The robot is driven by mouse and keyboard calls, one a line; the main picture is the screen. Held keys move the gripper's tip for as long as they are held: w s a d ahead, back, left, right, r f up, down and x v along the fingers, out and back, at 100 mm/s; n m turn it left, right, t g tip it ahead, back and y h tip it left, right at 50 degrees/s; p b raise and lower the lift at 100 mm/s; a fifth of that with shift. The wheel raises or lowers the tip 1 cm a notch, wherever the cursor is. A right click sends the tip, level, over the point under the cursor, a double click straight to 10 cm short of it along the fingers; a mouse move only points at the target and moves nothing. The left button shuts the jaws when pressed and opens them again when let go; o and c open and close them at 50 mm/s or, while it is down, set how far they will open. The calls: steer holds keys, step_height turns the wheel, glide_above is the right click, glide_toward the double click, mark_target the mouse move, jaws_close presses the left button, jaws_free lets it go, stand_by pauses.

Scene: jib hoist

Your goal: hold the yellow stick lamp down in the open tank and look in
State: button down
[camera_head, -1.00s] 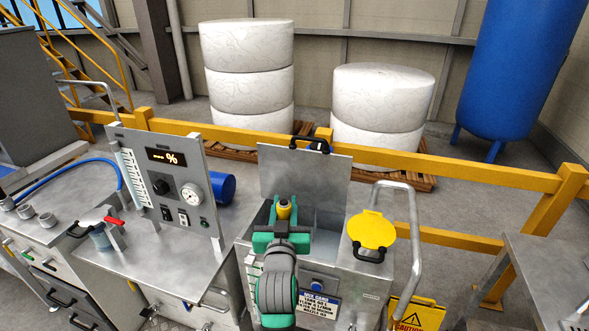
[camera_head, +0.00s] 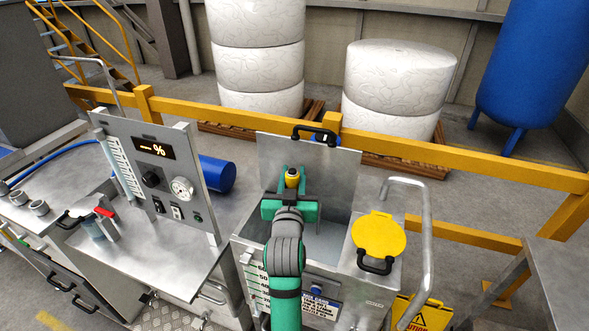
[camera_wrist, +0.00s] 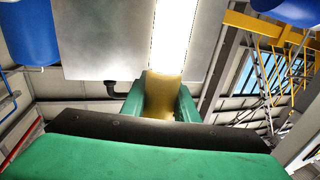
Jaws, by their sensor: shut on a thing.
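The open tank (camera_head: 330,240) stands in front of me with its grey lid (camera_head: 335,168) raised at the back. My gripper (camera_head: 292,188) is over the tank, in front of the lid. Its green jaws are shut on the yellow stick lamp (camera_head: 292,175), whose yellow end shows between them. In the wrist view, which looks upside down, the jaws hold the lamp's yellow part (camera_wrist: 163,97) and its lit white tube (camera_wrist: 173,35) runs on to the picture's top edge, the lid (camera_wrist: 105,45) behind it. The head view hides the tube, so its depth is unclear.
A round yellow cap (camera_head: 378,236) and a metal rail (camera_head: 424,250) are right of the tank. A grey gauge panel (camera_head: 160,175) stands on the left. A yellow barrier (camera_head: 460,163) runs behind. The tank's visible inside, right of my arm, looks clear.

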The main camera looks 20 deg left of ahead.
step_height(320, 180, down, 9)
steer(key=shift+r, duration=0.2)
stand_by(0.4)
steer(key=shift+r, duration=0.15)
stand_by(2.1)
step_height(320, 180, up, 12)
stand_by(1.5)
steer(key=shift+f, duration=0.2)
